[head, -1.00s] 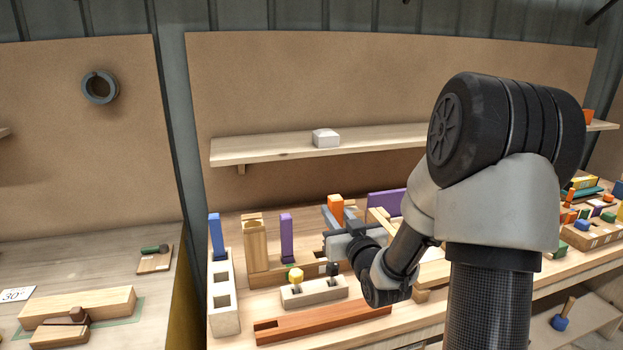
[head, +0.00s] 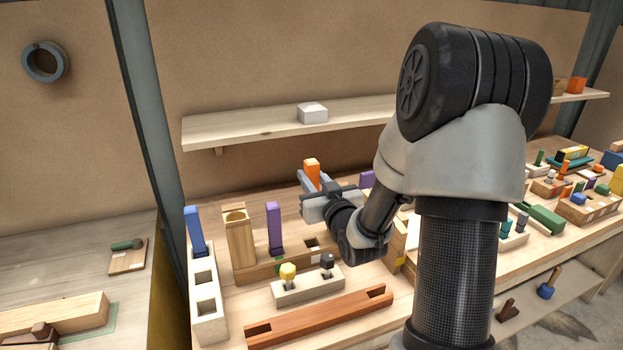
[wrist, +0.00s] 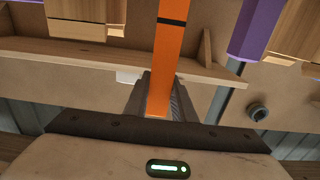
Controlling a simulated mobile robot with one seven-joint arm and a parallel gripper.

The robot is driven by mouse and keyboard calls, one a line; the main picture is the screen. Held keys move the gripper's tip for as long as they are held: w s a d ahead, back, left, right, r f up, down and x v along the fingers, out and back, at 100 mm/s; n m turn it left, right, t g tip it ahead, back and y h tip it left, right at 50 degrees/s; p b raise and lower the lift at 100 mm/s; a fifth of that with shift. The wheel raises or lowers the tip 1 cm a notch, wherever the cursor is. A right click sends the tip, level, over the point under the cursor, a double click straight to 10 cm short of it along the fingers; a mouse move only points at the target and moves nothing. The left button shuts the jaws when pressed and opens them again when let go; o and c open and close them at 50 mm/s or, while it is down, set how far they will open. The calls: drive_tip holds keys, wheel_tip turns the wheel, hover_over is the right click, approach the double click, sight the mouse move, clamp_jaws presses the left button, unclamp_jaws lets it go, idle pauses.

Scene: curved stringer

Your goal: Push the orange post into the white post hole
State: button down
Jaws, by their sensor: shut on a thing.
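The orange post (head: 312,168) is in my gripper (head: 315,186), with its top above the fingers in the head view. In the wrist view the orange post (wrist: 168,55) stands between both fingers and carries a dark band. A white block (head: 208,328) lies at the left of the bench. A blue post (head: 195,230) stands in its far end, and two square holes in front of that post are empty. My gripper is up and to the right of this block, apart from it. The lower end of the orange post is hidden in the head view.
A purple post (head: 274,228) and an upright wooden block (head: 239,240) stand between the white block and my gripper. A grey block (head: 306,291) with yellow and black knobs and a reddish wooden bar (head: 320,318) lie in front. A shelf (head: 250,127) is behind.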

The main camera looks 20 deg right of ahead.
drive_tip(key=shift+f, duration=0.1)
wheel_tip(320, 180, down, 6)
drive_tip(key=b, duration=0.6)
drive_tip(key=shift+r, duration=0.2)
drive_tip(key=shift+b, duration=1.15)
idle(1.2)
drive_tip(key=shift+f+b, duration=2.1)
drive_tip(key=shift+b, duration=0.2)
drive_tip(key=c, duration=1.4)
unclamp_jaws()
